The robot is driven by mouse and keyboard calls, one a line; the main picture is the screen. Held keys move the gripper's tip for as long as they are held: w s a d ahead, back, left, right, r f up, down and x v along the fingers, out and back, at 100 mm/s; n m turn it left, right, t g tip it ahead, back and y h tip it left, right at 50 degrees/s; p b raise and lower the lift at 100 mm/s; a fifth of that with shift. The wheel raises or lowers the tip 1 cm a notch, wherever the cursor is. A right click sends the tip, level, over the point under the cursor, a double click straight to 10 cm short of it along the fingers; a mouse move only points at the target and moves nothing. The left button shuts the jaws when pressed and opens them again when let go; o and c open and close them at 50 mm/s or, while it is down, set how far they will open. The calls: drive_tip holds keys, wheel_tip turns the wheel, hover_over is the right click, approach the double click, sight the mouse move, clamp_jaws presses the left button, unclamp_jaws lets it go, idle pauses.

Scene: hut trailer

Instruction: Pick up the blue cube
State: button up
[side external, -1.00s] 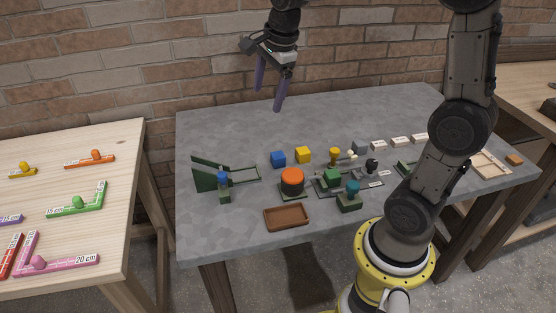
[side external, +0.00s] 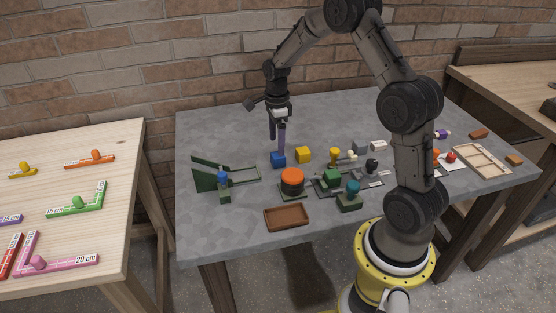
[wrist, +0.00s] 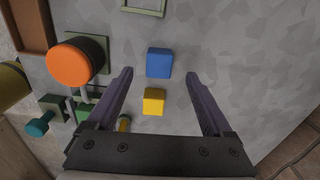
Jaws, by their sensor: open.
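The blue cube (side external: 278,160) sits on the grey table, left of the yellow cube (side external: 303,155) in the side view. In the wrist view the blue cube (wrist: 159,62) lies beyond the fingertips, roughly midway between their lines, with the yellow cube (wrist: 154,101) nearer my gripper. My gripper (side external: 278,147) points down above the table by the blue cube, and its purple fingers overlap the cube's upper edge in the side view. In the wrist view my gripper (wrist: 160,74) is open with nothing held. Whether the fingers touch the cube is not clear.
An orange-topped cylinder (side external: 292,182) stands in front of the cubes. A green ramp-like piece (side external: 204,174) is to the left and a brown tray (side external: 287,217) is at the front edge. Several small objects crowd the right; the table's back left is clear.

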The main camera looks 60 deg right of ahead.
sight(278, 159)
drive_tip(key=shift+s+d+f, duration=0.1)
drive_tip(key=shift+s+f, duration=0.05)
drive_tip(key=shift+f, duration=2.9)
clamp_jaws()
